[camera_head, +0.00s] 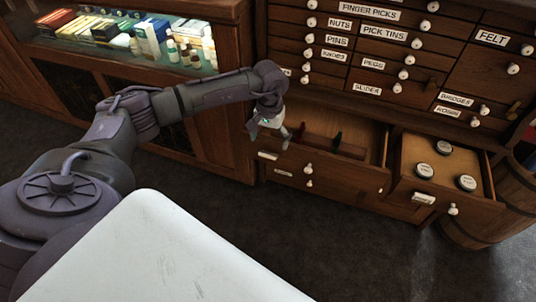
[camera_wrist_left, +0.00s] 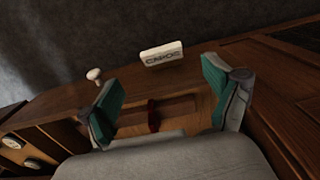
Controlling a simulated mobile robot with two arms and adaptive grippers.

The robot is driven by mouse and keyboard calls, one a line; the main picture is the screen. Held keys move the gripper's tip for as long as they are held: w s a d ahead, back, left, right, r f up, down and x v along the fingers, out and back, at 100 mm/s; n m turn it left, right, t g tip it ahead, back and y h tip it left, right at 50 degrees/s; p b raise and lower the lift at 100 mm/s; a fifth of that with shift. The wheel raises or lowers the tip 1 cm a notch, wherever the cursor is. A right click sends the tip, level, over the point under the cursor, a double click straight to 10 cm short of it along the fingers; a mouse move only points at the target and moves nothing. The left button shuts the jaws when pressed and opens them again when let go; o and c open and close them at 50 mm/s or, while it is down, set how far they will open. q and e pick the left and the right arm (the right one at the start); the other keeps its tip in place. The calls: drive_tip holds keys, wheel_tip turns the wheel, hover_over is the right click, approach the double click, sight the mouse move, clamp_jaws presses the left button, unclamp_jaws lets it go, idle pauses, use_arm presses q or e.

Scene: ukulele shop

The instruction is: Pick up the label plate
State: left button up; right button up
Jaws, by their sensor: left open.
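The label plate (camera_wrist_left: 162,53) is a small cream plate with dark lettering, at the outer front edge of an open drawer in the left wrist view. What I take to be the same plate is a pale strip (camera_head: 268,156) on the left open drawer's front in the head view. My left gripper (camera_head: 283,133) hangs over that open drawer. In the left wrist view its green-padded fingers (camera_wrist_left: 160,90) are spread wide and empty. The plate lies beyond the fingertips, apart from them. My right gripper is in neither view.
The left open drawer (camera_head: 374,150) has dark dividers. A second open drawer (camera_head: 408,158) holds several round tins (camera_head: 443,147). Labelled closed drawers rise behind. A glass display case (camera_head: 120,62) stands left, a barrel (camera_head: 490,215) right. A pale flat surface (camera_head: 160,250) fills the near foreground.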

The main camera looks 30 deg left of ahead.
sight(268, 154)
use_arm(q)
wheel_tip(268, 154, down, 6)
drive_tip(key=shift+s+a+r, duration=0.1)
drive_tip(key=shift+a, duration=0.05)
drive_tip(key=c, duration=1.2)
drive_tip(key=shift+r, duration=0.1)
drive_tip(key=shift+r, duration=0.1)
